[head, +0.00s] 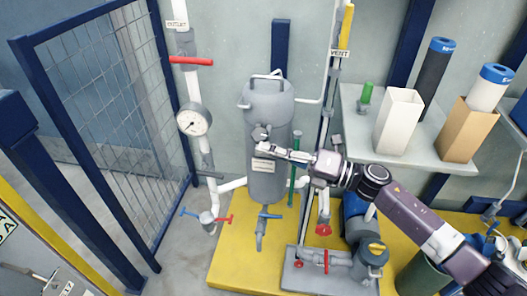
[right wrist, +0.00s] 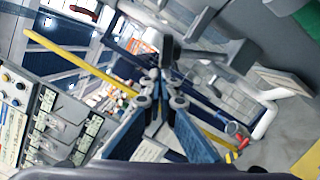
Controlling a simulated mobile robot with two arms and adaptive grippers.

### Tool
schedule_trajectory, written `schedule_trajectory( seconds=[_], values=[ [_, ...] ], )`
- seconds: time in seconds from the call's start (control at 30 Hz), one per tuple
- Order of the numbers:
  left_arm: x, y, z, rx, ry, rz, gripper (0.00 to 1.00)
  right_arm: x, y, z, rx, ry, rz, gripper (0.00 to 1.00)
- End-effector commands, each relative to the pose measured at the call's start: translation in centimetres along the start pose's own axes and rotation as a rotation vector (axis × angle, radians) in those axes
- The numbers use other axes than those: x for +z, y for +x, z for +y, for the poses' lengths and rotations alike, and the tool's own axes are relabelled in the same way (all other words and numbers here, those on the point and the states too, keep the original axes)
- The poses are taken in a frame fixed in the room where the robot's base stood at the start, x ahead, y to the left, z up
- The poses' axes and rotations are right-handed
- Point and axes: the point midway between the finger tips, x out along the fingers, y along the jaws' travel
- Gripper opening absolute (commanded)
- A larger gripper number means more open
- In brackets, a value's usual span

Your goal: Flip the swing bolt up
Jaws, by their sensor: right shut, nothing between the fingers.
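A grey cylindrical vessel (head: 268,185) with a lid and top handle stands upright in the middle of the head view. A small grey knob-like part (head: 261,133) sits on its front just below the lid; it may be the swing bolt, but it is too small to tell how it is tilted. My right gripper (head: 266,149) reaches in from the right and is shut and empty, close in front of the vessel just below this part. In the right wrist view its fingers (right wrist: 160,75) come together near a dark grey part (right wrist: 167,47). I cannot tell whether they touch it. My left gripper is not seen.
A pressure gauge (head: 194,120) and a red-handled valve (head: 192,61) are on the white pipe to the left. A blue mesh gate (head: 103,85) stands further left. A shelf (head: 428,160) with filter cartridges and boxes is at right. A pump (head: 368,258) stands below my right arm.

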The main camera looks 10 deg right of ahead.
Motion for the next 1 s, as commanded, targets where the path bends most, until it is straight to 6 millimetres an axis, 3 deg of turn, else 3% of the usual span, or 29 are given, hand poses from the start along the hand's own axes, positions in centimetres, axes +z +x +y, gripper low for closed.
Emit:
schedule_trajectory(
  seconds=[0.2,0.5,1.0],
  values=[
    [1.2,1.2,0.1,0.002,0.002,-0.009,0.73,1.7,0.1,0.5,0.002,-0.004,-0.001,0.0],
    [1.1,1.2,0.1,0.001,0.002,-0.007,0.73,3.2,0.4,0.6,0.002,-0.004,0.0,0.0],
    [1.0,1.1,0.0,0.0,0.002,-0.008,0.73,3.8,0.5,0.6,0.001,-0.003,0.001,0.0]
  ],
)
